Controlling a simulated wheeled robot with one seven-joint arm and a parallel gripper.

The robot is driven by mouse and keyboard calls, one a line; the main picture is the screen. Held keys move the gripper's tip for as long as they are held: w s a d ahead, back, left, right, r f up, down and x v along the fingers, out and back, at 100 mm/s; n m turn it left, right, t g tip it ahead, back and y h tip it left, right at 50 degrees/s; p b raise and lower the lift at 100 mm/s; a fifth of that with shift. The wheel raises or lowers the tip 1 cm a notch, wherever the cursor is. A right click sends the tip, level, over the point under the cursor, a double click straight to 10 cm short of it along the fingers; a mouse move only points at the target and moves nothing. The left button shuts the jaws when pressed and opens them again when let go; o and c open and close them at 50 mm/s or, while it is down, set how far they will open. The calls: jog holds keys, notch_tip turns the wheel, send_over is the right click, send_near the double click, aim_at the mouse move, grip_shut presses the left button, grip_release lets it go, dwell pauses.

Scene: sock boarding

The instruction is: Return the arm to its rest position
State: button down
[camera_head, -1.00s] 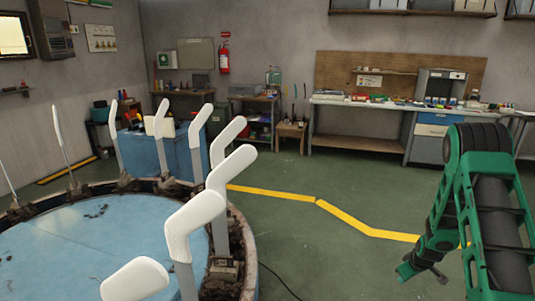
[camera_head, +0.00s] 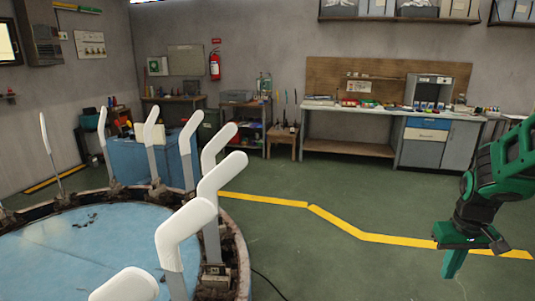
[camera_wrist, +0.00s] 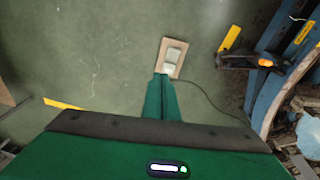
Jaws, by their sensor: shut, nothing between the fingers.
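My gripper (camera_head: 453,264) hangs at the right of the head view, pointing down over the green floor, with my green and black arm folded above it. The round sock-boarding table (camera_head: 60,250) stands at the left of the head view, well apart from my gripper. Several white foot-shaped boards (camera_head: 222,172) stand around its rim.
A workbench (camera_head: 345,112) with tools and a cabinet stands along the back wall. A yellow line (camera_head: 385,240) crosses the floor. The wrist view shows a small plate with a box (camera_wrist: 172,57), a dark cable and a blue frame (camera_wrist: 285,40). The central floor is clear.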

jog(key=s+a+r+m, duration=0.2)
jog(key=s+a+r, duration=0.1)
jog(key=s, duration=0.6)
jog(key=s+a+r+m+g+y, duration=0.1)
jog(key=s+a+r+m, duration=0.1)
jog(key=s, duration=0.8)
jog(key=shift+s+a+r, duration=0.25)
jog(key=shift+a+r, duration=0.5)
jog(key=shift+a, duration=0.3)
jog(key=shift+w+f+g, duration=0.25)
jog(key=shift+w+g, duration=0.05)
jog(key=shift+w, duration=0.35)
dwell(2.7)
